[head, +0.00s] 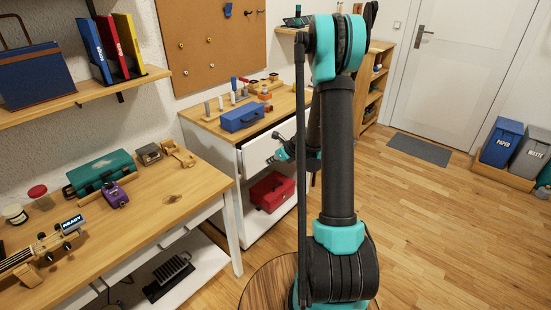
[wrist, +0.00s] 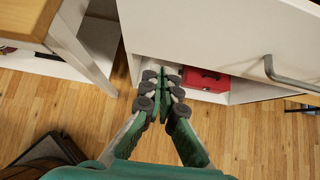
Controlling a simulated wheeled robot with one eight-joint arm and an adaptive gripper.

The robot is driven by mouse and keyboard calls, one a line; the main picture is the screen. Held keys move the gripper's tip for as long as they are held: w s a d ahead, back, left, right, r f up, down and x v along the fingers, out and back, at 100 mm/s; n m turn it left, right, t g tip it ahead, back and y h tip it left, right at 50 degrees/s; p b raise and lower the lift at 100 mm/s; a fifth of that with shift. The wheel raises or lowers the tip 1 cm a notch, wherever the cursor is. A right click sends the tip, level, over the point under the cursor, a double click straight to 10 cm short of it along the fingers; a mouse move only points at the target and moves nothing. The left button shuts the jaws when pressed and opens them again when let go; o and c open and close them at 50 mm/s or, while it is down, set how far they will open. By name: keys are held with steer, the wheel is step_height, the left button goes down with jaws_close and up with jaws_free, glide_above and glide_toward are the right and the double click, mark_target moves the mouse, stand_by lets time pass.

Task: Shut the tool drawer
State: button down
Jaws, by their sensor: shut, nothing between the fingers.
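The tool drawer (head: 260,153) is a white drawer under the wooden top of the workbench at the back. It appears to stand out from the cabinet, but my arm hides part of it and I cannot tell how far. In the wrist view its white front (wrist: 215,32) fills the upper right, with a grey bar handle (wrist: 290,80) at the right. My gripper (wrist: 166,78) is shut and empty, its fingertips together near the lower left edge of that front, left of the handle. Contact cannot be told. In the head view the gripper (head: 284,153) shows beside the drawer, partly behind my arm.
A red toolbox (head: 271,191) sits on the shelf below the drawer. A blue toolbox (head: 241,117) stands on the bench top. A wooden desk (head: 165,212) with a guitar and small items is at the left. The wooden floor (head: 430,230) at the right is clear.

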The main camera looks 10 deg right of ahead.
mark_target(256, 152)
steer(key=shift+w+a+f, duration=0.3)
steer(key=shift+w+a, duration=0.3)
steer(key=shift+w, duration=0.15)
steer(key=shift+w+a+f, duration=0.3)
steer(key=shift+w+a, duration=0.3)
steer(key=shift+w, duration=0.2)
steer(key=shift+w+a+f, duration=0.3)
steer(key=shift+w+a, duration=0.3)
steer(key=shift+w, duration=0.15)
steer(key=w+a, duration=0.2)
steer(key=w, duration=0.1)
steer(key=shift+a, duration=0.2)
steer(key=shift+w+a+r, duration=0.1)
steer(key=shift+w+a, duration=0.05)
steer(key=shift+w, duration=0.1)
